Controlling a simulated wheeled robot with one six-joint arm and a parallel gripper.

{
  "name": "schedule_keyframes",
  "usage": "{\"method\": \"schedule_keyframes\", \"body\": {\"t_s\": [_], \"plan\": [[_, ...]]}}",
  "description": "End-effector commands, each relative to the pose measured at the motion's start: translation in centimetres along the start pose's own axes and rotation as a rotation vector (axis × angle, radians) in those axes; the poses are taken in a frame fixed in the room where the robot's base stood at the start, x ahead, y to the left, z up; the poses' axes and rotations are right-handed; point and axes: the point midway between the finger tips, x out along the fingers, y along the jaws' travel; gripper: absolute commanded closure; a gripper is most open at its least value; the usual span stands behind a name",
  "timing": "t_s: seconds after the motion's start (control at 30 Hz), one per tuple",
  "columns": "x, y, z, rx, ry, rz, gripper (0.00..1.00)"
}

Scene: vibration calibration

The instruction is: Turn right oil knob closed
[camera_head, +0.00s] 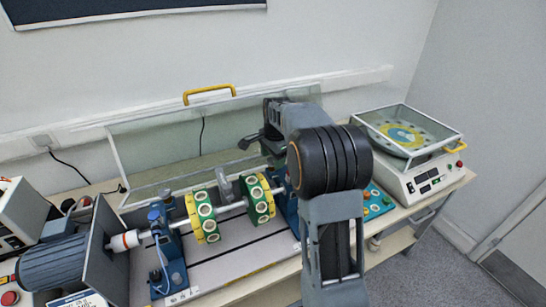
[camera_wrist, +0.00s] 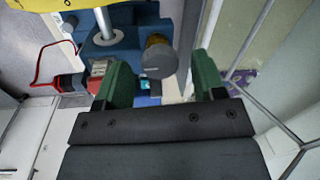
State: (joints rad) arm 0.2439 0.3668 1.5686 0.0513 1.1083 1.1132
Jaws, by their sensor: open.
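In the wrist view, a dark grey round knob (camera_wrist: 158,61) with a brass-coloured part (camera_wrist: 157,41) sits by the blue bearing stand (camera_wrist: 130,47). My gripper (camera_wrist: 162,76) has two green fingers, open and apart, one to each side of the knob in the picture. The knob shows in the gap and the fingers do not visibly grip it. In the head view the right blue stand (camera_head: 286,197) shows only in part behind my arm, and its knob is hidden there.
The shaft carries yellow-and-green discs (camera_head: 205,216). A clear cover (camera_head: 165,150) with a yellow handle (camera_head: 208,92) stands raised behind. A red connector (camera_wrist: 70,83) lies left of the fingers. A turntable machine (camera_head: 410,150) stands right, and the motor (camera_head: 57,262) left.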

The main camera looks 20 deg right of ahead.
Motion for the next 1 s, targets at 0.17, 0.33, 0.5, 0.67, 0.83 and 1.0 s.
{"method": "schedule_keyframes", "body": {"t_s": [0.17, 0.33, 0.5, 0.67, 0.83, 1.0], "plan": [[0.0, 0.0, 0.0, 0.0, 0.0, 0.0, 0.38], [-0.01, 0.01, -0.01, 0.0, 0.0, 0.0, 0.54], [-0.02, 0.01, -0.01, 0.0, 0.0, 0.0, 0.7], [-0.03, 0.0, -0.02, 0.0, 0.0, 0.0, 0.86], [-0.05, 0.0, -0.03, -0.009, -0.001, 0.0, 0.86], [-0.08, -0.01, -0.07, -0.065, -0.007, 0.0, 0.86]]}}
